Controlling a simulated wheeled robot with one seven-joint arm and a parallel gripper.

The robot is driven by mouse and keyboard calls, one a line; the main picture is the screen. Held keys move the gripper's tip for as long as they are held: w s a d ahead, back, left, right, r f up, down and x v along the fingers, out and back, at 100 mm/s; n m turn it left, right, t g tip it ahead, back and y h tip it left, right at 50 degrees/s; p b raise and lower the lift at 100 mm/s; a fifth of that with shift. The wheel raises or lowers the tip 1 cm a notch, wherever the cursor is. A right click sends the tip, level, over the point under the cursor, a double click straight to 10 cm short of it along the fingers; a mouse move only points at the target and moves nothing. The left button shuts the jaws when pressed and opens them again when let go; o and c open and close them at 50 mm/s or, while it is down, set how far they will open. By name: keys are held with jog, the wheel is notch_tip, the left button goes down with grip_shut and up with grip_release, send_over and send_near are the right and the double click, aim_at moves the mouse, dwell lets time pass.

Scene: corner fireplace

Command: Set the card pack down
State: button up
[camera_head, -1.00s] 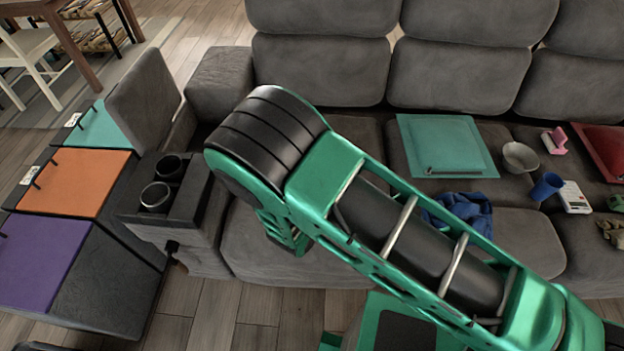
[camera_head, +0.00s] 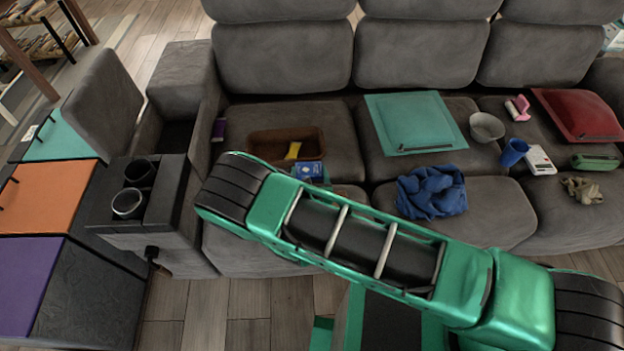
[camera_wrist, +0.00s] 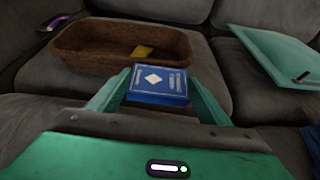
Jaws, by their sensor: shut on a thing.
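The card pack (camera_wrist: 158,84) is a blue box with a white diamond and pale print. In the wrist view it sits between the two green fingers of my gripper (camera_wrist: 157,100), which is shut on it. In the head view the card pack (camera_head: 307,171) shows just beyond my arm, in front of a brown basket (camera_head: 262,137) on the left sofa seat. The basket also shows in the wrist view (camera_wrist: 80,66), with a yellow item (camera_wrist: 142,51) inside. My gripper (camera_head: 315,179) is mostly hidden behind my arm in the head view. I cannot tell the gap beneath the pack.
A teal cushion (camera_head: 414,122) lies right of the basket, with a blue cloth (camera_head: 432,190) in front. A bowl (camera_head: 486,127), blue cup (camera_head: 513,152) and red cushion (camera_head: 580,115) are further right. An armrest with cup holders (camera_head: 142,205) stands left.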

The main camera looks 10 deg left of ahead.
aim_at(312, 179)
jog(key=shift+w+d+f, duration=0.3)
jog(key=shift+w+d, duration=0.05)
jog(key=shift+d, duration=0.05)
jog(key=shift+f, duration=1.95)
jog(key=o, duration=0.8)
jog(key=shift+f, duration=0.15)
jog(key=v, duration=1.2)
jog(key=shift+s, duration=0.1)
